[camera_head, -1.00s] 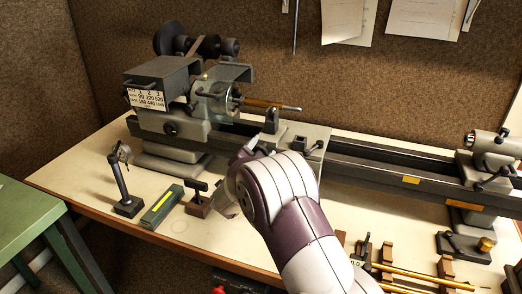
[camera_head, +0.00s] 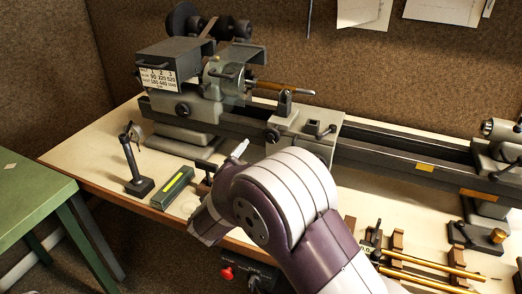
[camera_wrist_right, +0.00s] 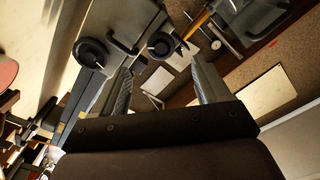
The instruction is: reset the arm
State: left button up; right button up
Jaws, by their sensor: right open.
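My right arm enters the head view from the lower right. Its large white and purple joint (camera_head: 280,200) covers the bench's front edge below the lathe carriage. The right hand is mostly hidden behind this joint in the head view. In the right wrist view my right gripper (camera_wrist_right: 162,78) has its two grey fingers well apart, with nothing between them. Beyond the fingers are dark round handwheels (camera_wrist_right: 92,52) and a grey machine block. My left gripper is in neither view.
The lathe (camera_head: 180,107) spans the back of the bench, its bed (camera_head: 385,155) running right. A dark stand (camera_head: 138,183) and green box (camera_head: 172,188) sit front left. Brass rods (camera_head: 425,262) on supports lie front right. A green table (camera_head: 30,190) stands left.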

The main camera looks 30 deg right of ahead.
jog(key=shift+a, duration=0.1)
dwell(0.3)
jog(key=w+a+f+n+y+p, duration=0.1)
jog(key=a+f+n+y, duration=0.8)
jog(key=a+y, duration=0.15)
jog(key=s+a+f+n+g+y+p, duration=0.2)
jog(key=s+a+n+g+y, duration=0.1)
jog(key=s+n+g, duration=0.15)
jog(key=s+d+r+n+g+p, duration=0.2)
jog(key=s+g+p, duration=0.1)
jog(key=s, duration=0.5)
jog(key=s+d+r+n+g+p, duration=0.2)
jog(key=s+d+r+g+p, duration=0.1)
jog(key=s, duration=0.6)
jog(key=shift+d+n, duration=0.3)
jog(key=shift+n, duration=0.05)
